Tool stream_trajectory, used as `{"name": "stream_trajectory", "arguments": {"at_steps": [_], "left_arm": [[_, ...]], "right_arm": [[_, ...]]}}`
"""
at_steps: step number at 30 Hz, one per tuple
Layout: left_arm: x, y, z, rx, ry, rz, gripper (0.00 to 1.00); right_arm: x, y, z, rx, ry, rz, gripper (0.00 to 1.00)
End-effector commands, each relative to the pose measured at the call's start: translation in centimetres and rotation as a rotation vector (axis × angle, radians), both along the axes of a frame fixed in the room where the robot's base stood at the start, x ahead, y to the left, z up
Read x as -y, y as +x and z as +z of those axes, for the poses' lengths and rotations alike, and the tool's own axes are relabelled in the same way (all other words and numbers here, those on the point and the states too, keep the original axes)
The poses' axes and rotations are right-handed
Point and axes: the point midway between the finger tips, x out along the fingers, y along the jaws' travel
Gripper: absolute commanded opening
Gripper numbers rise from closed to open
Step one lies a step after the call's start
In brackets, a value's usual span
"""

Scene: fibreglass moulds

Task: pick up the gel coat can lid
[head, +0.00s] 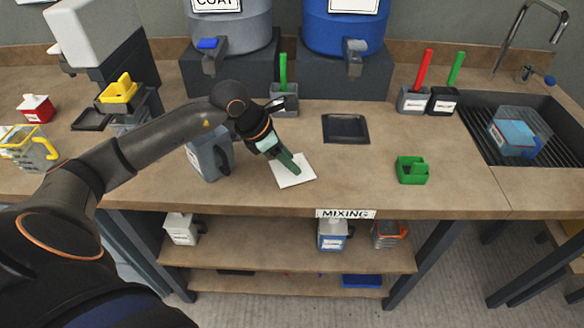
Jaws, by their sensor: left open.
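My left gripper (277,152) reaches down over the bench just above a white square (294,180). It is open. A dark green shape lies at its tips, over the white square; I cannot tell whether it is part of the fingers or a separate thing. A grey can (204,158) with a dark handle stands left of the gripper, partly behind my forearm. No can lid can be told for certain; the white square is flat, but I cannot tell whether it is the lid. My right gripper is not in view.
A dark square tray (345,128) lies right of the gripper, and a green box (412,170) stands farther right. Two drums (343,30) (232,32) with taps stand at the back. A sink (555,140) is at right. The front bench between the white square and green box is clear.

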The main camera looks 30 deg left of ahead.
Motion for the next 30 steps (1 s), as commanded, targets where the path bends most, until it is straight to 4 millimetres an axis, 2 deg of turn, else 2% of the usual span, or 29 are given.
{"name": "stream_trajectory", "arguments": {"at_steps": [3,16,30], "left_arm": [[-0.01,-0.01,0.0,0.0,0.0,0.0,0.48],[-0.01,-0.02,0.04,0.0,0.0,0.0,0.0],[-0.03,0.0,0.07,0.001,-0.001,0.0,0.0]], "right_arm": [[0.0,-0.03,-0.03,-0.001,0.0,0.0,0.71],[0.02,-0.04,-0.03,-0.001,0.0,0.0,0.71],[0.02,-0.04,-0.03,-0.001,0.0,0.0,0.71]]}}
